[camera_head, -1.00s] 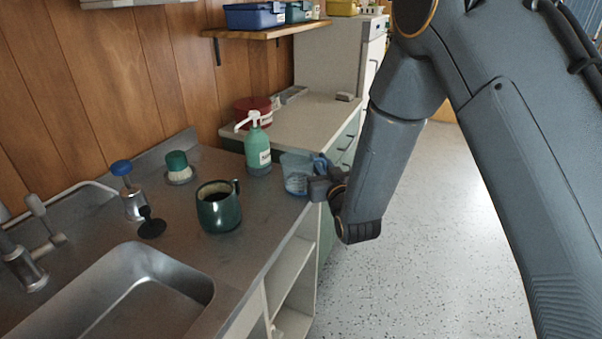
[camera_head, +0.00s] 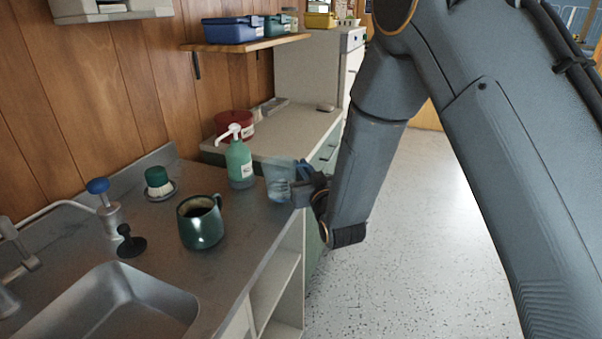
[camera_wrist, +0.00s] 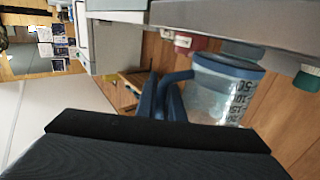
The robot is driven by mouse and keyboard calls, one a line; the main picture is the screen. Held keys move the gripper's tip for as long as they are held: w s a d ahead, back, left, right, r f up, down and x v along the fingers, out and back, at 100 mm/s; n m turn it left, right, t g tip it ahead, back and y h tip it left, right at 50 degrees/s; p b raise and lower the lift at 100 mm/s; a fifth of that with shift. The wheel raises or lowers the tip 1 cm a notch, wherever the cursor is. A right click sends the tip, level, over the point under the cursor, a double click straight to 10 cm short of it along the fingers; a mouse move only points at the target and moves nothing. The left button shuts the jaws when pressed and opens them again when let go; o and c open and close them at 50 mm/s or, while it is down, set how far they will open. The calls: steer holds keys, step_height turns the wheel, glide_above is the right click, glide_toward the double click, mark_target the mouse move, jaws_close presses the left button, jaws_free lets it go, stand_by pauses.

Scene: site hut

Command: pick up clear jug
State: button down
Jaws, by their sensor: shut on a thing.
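The clear jug (camera_head: 279,181) has a blue handle and rim. It is at the right edge of the steel counter in the head view, beside the green pump bottle. In the wrist view the jug (camera_wrist: 222,90) shows dark measuring marks and appears tilted by the camera's roll. My gripper (camera_head: 304,186) is at the jug's right side, shut on its blue handle. In the wrist view my gripper's dark fingers (camera_wrist: 170,102) meet the handle. Whether the jug's base touches the counter or is slightly above it, I cannot tell.
A green pump bottle (camera_head: 239,163) stands just left of the jug. A dark green mug (camera_head: 201,226) is nearer. The sink (camera_head: 118,304) is at front left, and a red tub (camera_head: 234,124) stands behind. Open floor (camera_head: 420,220) lies right of the counter.

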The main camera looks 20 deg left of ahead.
step_height(320, 180, up, 8)
steer(key=b, duration=0.1)
stand_by(0.6)
